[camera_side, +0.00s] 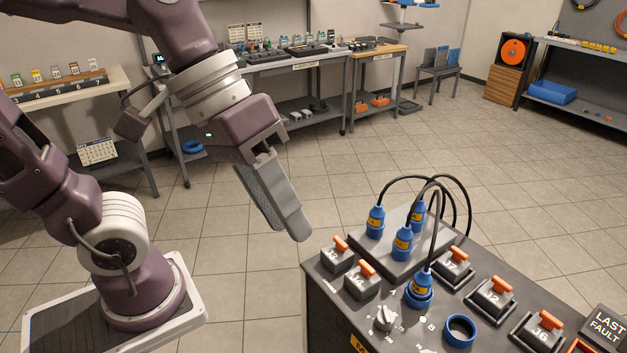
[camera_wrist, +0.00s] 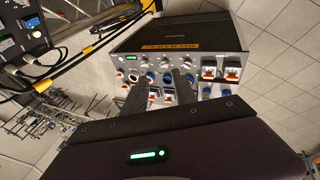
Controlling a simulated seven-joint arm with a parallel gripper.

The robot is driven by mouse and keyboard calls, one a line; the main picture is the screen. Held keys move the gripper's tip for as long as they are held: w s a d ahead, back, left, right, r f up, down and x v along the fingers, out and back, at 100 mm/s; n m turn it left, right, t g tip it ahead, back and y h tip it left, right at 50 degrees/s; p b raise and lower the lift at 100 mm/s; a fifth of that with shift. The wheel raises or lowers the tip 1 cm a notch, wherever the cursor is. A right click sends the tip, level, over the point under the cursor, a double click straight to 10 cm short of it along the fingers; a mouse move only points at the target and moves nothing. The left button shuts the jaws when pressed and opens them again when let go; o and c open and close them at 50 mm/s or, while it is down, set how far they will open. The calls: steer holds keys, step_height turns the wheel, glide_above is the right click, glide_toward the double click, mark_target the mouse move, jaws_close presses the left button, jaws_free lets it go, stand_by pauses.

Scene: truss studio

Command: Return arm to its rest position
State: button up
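My gripper (camera_side: 297,232) hangs in the air in the side view, fingers pointing down and to the right, left of and above the dark control panel (camera_side: 325,290). It touches nothing there. In the wrist view my gripper (camera_wrist: 162,82) shows two grey fingers standing apart, with nothing held between them. The arm is bent, with its upper links reaching out of the top of the side view. A small green light shows on the gripper body.
The panel carries orange-handled switches (camera_side: 452,261), blue plugs (camera_side: 402,243) with looping black cables, an empty blue ring socket (camera_side: 459,330) and a knob (camera_side: 384,318). Workbenches (camera_side: 285,63) stand behind. The tiled floor between is clear. The wrist view shows a labelled box (camera_wrist: 185,38) ahead.

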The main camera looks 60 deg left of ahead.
steer(key=s+a+f+t+y, duration=0.1)
steer(key=a+y, duration=0.1)
steer(key=a, duration=0.3)
steer(key=s+a+m+t+y, duration=0.1)
steer(key=s+a+y, duration=0.1)
steer(key=a, duration=0.3)
steer(key=shift+f+t, duration=0.3)
steer(key=shift+f, duration=0.05)
